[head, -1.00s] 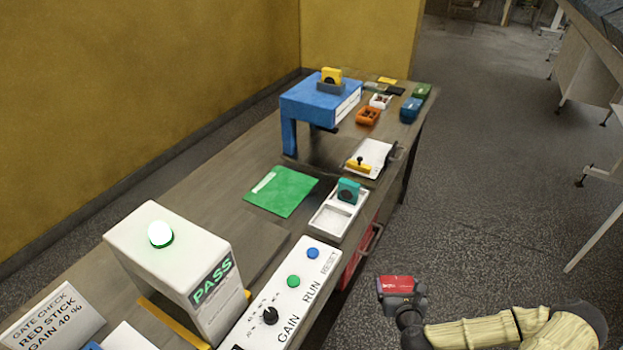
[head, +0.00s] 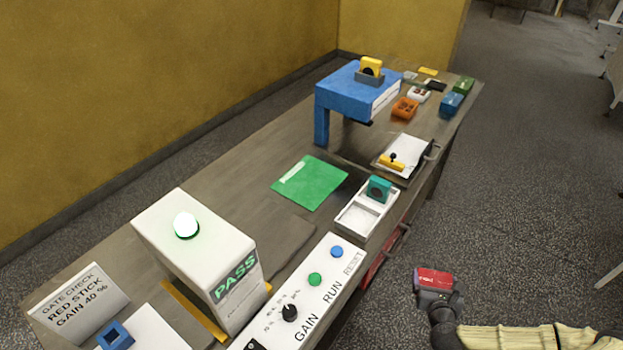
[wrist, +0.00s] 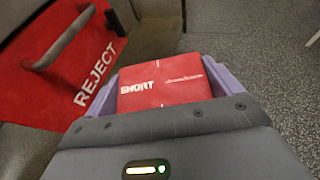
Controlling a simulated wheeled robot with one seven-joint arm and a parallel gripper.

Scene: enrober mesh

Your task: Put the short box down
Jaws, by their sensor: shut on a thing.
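The short box (wrist: 165,85) is red with "SHORT" printed in white; it fills the space between my jaws in the wrist view. In the head view the short box (head: 435,278) shows its red top at the lower right. My gripper (head: 437,292) is shut on it and holds it in the air beside the bench's front side, over the floor. It also shows in the wrist view (wrist: 160,95), with pale purple fingers on both sides of the box. What lies below the box is hidden.
A red bin marked REJECT (wrist: 85,60) is left of my gripper, under the bench front. On the bench (head: 215,165) are a green mat (head: 310,182), a white tray (head: 357,218), a button panel (head: 312,300) and a PASS machine (head: 195,250). Open floor lies to the right.

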